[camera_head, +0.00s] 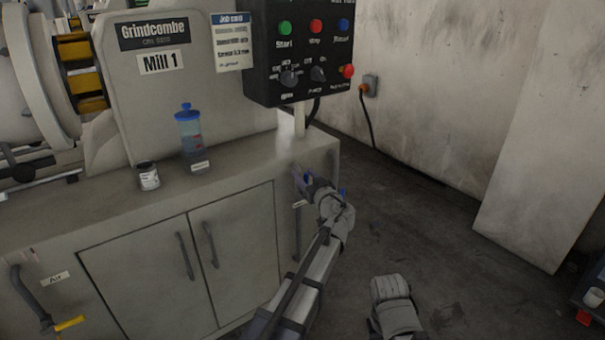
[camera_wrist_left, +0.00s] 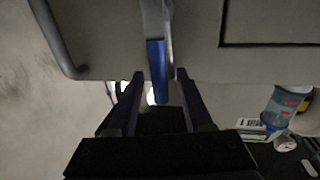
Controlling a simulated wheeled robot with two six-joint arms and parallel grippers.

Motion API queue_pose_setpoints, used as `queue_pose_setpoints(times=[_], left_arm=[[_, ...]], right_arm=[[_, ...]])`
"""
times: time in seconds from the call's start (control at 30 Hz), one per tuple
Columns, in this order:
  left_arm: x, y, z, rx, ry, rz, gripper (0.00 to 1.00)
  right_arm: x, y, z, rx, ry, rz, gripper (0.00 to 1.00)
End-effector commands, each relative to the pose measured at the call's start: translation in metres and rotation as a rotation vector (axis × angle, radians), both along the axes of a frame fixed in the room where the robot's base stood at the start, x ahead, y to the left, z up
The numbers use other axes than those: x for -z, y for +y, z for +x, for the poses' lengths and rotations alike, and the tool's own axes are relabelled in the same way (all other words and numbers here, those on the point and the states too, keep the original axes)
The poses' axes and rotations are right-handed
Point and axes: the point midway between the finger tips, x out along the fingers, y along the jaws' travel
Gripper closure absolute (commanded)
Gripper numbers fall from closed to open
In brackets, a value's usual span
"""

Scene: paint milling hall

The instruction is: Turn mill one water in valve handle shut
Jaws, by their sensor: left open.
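A blue valve handle (camera_wrist_left: 157,70) hangs from a grey pipe on the mill cabinet, seen in the left wrist view. It stands between the two fingers of my left gripper (camera_wrist_left: 160,88), which is open; I cannot tell whether either finger touches it. In the head view my left gripper (camera_head: 310,186) is at the right end of the Mill 1 cabinet (camera_head: 160,240), with small bits of blue showing beside it. The gripper and wrist hide most of the valve there. No water label is readable.
A yellow handle (camera_head: 70,323) labelled Air is at lower left. A blue-capped bottle (camera_head: 189,135) and a small tin (camera_head: 148,176) stand on the cabinet top. A control box (camera_head: 300,50) hangs above the valve. The floor (camera_head: 430,235) to the right is open.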

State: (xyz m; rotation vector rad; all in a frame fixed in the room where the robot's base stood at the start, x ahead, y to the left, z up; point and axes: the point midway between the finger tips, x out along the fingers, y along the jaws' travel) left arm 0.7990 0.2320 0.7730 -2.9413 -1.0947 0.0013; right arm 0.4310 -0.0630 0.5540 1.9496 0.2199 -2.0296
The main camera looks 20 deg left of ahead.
Motion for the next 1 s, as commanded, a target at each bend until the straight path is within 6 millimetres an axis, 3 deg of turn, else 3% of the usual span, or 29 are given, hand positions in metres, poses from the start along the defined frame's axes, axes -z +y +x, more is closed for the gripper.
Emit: queue_pose_setpoints(times=[0.2, 0.53, 1.0], left_arm=[[0.0001, 0.0118, 0.0143, 0.0, 0.0, 0.0, 0.49], [0.0002, 0.013, 0.0151, 0.001, 0.0, 0.0, 0.5], [0.0002, 0.0128, 0.015, 0.001, 0.001, -0.001, 1.0]], right_arm=[[0.0001, 0.0, 0.0, 0.0, 0.0, 0.0, 1.0], [0.0001, 0.0, 0.0, 0.0, 0.0, 0.0, 1.0], [0.0001, 0.0, 0.0, 0.0, 0.0, 0.0, 1.0]])
